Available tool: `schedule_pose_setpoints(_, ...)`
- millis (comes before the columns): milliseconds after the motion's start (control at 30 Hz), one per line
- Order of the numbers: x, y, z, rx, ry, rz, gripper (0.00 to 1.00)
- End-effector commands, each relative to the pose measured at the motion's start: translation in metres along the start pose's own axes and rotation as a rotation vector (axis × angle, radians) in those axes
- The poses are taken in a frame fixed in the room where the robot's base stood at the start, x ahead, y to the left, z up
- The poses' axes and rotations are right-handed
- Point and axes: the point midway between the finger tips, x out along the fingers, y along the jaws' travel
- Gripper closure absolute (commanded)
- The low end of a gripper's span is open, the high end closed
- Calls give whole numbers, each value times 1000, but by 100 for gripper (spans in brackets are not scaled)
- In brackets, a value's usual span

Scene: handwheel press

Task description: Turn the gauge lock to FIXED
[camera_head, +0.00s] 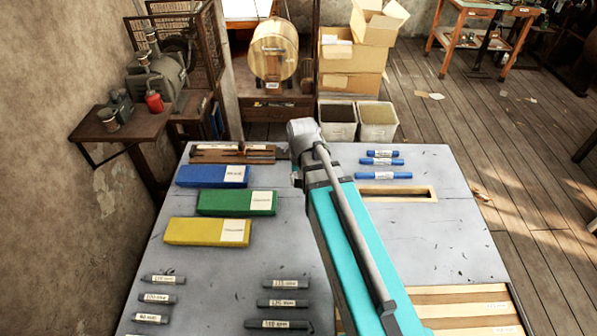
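No gauge lock and no FIXED marking can be made out. A brown wooden fixture (232,153) with slots lies along the far left edge of the grey table (440,235). It may be the gauge, but its details are too small to read. My teal arm reaches up the middle of the view, its grey joint just right of the fixture's right end. My gripper's fingers cannot be seen; the arm hides that spot.
Blue (213,176), green (237,202) and yellow (207,232) boxes lie at left. Several grey labelled rods (163,280) lie in front. Several blue rods (382,161) and a wooden frame (430,194) lie right of my arm. A slatted wooden tray (465,310) is at front right.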

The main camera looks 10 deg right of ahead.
Motion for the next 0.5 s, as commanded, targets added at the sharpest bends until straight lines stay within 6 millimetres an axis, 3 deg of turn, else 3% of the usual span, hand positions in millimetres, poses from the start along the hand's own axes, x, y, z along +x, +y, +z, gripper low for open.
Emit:
schedule_pose_setpoints(200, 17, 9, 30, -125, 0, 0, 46)
schedule_pose_setpoints(500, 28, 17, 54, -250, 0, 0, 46)
